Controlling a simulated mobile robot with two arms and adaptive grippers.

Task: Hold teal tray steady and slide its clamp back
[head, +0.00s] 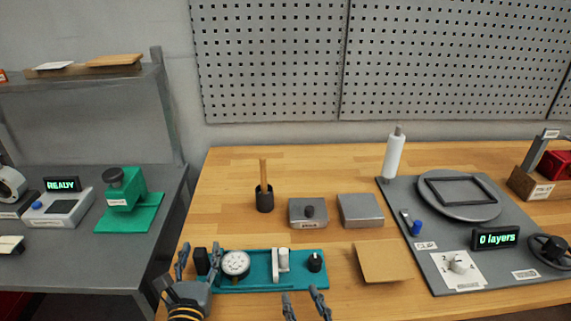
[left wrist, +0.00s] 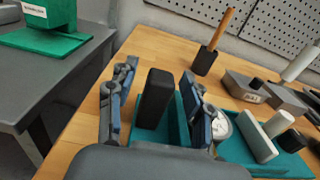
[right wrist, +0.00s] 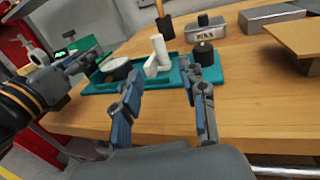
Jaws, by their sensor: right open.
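The teal tray (head: 320,279) lies along the front edge of the wooden table. The white and light grey clamp (head: 281,262) stands upright on its middle; it also shows in the right wrist view (right wrist: 158,52). A black upright block (left wrist: 155,98) stands at the tray's left end. My left gripper (head: 200,254) is open around this block, one finger on each side; a gap shows at the left finger. My right gripper (head: 301,292) is open and empty, in front of the tray, apart from the clamp.
A round white gauge (head: 236,263) and a black knob (head: 315,262) are on the tray beside the clamp. Behind stand a dark cup with a wooden handle (head: 264,196) and two grey blocks. A brown board (head: 383,262) lies to the right.

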